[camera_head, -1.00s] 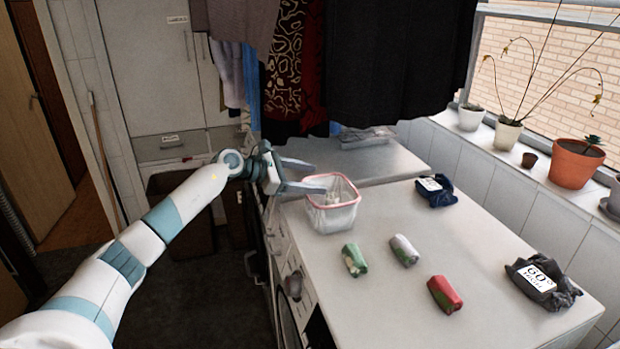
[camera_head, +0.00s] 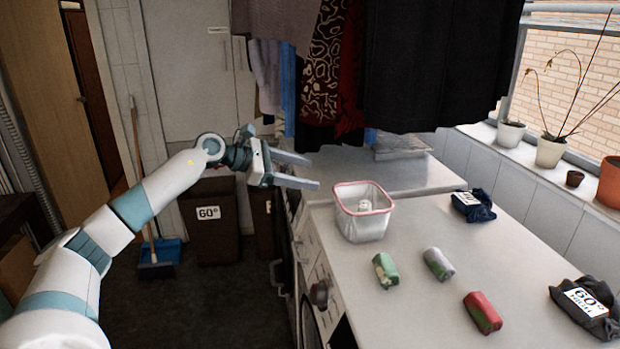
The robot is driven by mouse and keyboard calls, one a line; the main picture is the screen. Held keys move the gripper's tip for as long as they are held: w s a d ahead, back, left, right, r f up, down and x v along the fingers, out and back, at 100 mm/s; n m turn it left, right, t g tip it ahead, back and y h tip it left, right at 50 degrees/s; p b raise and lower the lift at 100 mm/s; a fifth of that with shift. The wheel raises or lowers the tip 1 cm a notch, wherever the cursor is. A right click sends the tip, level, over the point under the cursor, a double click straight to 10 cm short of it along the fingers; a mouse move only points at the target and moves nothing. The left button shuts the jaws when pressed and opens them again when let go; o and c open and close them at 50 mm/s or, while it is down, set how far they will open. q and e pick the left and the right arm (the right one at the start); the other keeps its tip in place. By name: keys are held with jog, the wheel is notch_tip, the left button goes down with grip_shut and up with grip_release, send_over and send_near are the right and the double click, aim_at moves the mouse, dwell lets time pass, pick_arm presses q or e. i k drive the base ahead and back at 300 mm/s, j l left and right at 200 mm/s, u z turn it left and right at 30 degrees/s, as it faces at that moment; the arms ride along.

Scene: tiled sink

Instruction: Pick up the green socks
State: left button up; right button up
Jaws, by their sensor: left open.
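The green socks (camera_head: 385,270) are a small rolled bundle, green with a pale patch, lying on the white machine top (camera_head: 415,315) just in front of a clear basket with a pink rim (camera_head: 363,212). A grey roll (camera_head: 438,264) and a red roll with some green (camera_head: 482,312) lie to their right. My left gripper (camera_head: 314,172) is open and empty, its two fingers pointing right. It is up and to the left of the basket, well apart from the green socks. My right gripper does not show.
A dark blue cloth (camera_head: 473,206) and a dark grey cloth with a 60° label (camera_head: 587,309) lie at the right. Clothes (camera_head: 410,70) hang above the back. Potted plants (camera_head: 549,151) line the sill. Brown bins (camera_head: 210,230) stand on the floor at left.

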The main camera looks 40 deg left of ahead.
aim_at(385, 267)
jog(key=k+j, duration=0.8)
jog(key=j, duration=0.1)
